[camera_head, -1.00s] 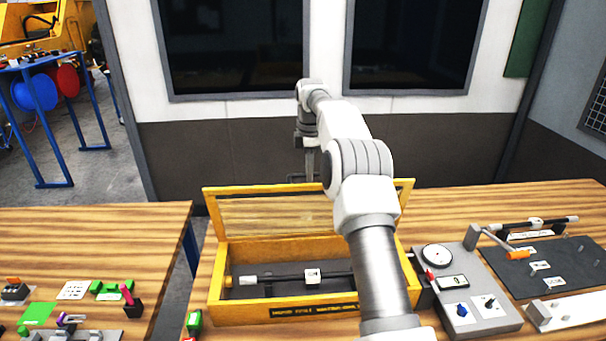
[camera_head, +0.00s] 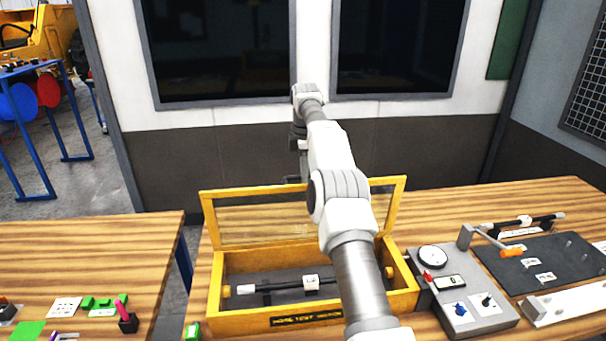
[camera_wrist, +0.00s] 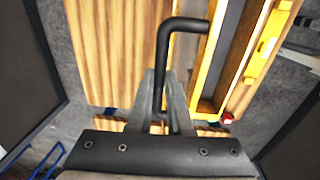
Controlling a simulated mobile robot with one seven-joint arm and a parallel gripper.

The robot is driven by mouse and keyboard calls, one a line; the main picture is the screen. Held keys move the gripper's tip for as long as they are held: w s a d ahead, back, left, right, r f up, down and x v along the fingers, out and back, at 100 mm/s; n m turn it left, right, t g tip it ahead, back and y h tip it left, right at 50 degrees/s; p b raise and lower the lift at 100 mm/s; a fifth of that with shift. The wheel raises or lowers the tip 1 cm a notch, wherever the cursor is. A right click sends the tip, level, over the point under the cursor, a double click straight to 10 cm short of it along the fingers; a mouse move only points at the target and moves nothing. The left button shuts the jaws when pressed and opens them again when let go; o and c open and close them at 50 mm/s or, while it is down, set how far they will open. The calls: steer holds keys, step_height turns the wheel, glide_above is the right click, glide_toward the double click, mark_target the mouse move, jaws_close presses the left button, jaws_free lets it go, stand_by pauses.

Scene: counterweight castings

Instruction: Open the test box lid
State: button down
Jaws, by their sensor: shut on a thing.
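The test box (camera_head: 299,319) is a yellow-framed case on the wooden bench. Its lid (camera_head: 301,190), a yellow frame with a clear pane, stands raised at the back edge. A dark bar with white parts (camera_head: 311,282) lies inside the open box. My gripper (camera_wrist: 165,98) is shut on a black bent handle (camera_wrist: 182,23) in the wrist view, with yellow framing just to its right. In the head view my gripper (camera_head: 294,181) is behind the lid, partly hidden. My arm covers part of the lid and the box's right side.
A grey gauge panel (camera_head: 460,300) with knobs stands right of the box. A dark mat (camera_head: 550,268) and a white rail (camera_head: 562,306) lie farther right. A second bench (camera_head: 85,245) at left carries small coloured parts. The wall with dark windows (camera_head: 398,45) is behind.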

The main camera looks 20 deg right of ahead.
steer(key=shift+f, duration=0.4)
steer(key=c, duration=0.9)
jaws_free()
steer(key=shift+c, duration=0.2)
steer(key=shift+o, duration=0.5)
steer(key=shift+w, duration=0.1)
steer(key=shift+r, duration=0.2)
steer(key=shift+a+r, duration=0.1)
